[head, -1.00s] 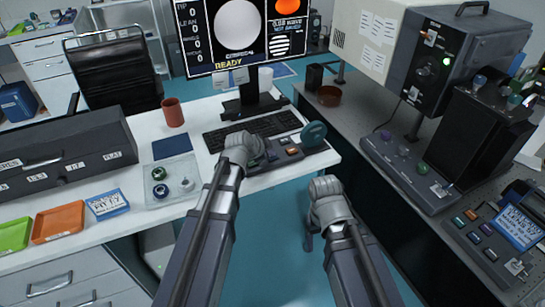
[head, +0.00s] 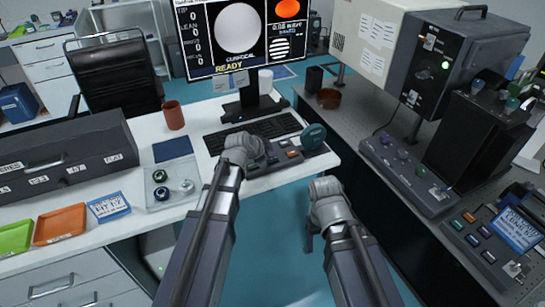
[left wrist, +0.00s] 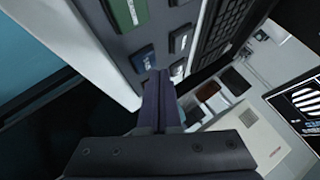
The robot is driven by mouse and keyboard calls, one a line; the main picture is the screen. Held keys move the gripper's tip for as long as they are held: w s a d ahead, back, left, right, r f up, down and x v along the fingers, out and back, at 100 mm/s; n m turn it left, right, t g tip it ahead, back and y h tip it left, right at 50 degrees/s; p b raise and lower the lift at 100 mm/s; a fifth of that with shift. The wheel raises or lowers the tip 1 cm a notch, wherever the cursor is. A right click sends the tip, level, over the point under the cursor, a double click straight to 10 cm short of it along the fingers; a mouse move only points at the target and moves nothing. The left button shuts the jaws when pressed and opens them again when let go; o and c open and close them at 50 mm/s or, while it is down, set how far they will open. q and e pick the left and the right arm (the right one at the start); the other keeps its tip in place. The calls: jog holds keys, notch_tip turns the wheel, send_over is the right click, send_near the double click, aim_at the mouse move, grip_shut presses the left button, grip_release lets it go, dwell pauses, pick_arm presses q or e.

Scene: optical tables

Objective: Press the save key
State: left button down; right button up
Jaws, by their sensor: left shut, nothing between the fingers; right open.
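A grey key box (head: 290,168) with several coloured keys lies on the white desk in front of the keyboard. My left gripper (head: 262,158) is shut and empty at the left part of this box, its arm hiding some of it. In the left wrist view the shut fingers (left wrist: 160,78) reach the box beside a dark blue key (left wrist: 143,58) and a grey key (left wrist: 177,70). A green key (left wrist: 133,10) is further off. I cannot read the labels. The monitor (head: 235,40) shows "READY" and a line that seems to say "saved". My right gripper (head: 310,238) is open and empty, off the desk.
The keyboard (head: 252,133) lies behind the box, and a round teal object (head: 313,137) stands at its right end. A red mug (head: 173,116) and a clear tray (head: 172,184) are to the left. A dark bench (head: 345,125) with instruments stands at the right.

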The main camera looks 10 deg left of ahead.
pick_arm(q)
jog(key=shift+r, duration=0.25)
notch_tip(320, 180, up, 5)
jog(key=p, duration=0.5)
jog(key=shift+f, duration=0.1)
dwell(0.7)
jog(key=s+d+n+g+y+p, duration=0.1)
jog(key=s+d+n+g+p, duration=0.1)
jog(key=s, duration=0.7)
jog(key=s+d+n+g+y+p, duration=0.2)
jog(key=s+d+n+g, duration=0.1)
jog(key=s, duration=0.6)
jog(key=s+d+n+g+y+p, duration=0.1)
jog(key=s+n+g, duration=0.3)
jog(key=s, duration=0.5)
jog(key=shift+s+d+f+y+p, duration=0.25)
jog(key=shift+d+p, duration=0.25)
jog(key=shift+d, duration=0.35)
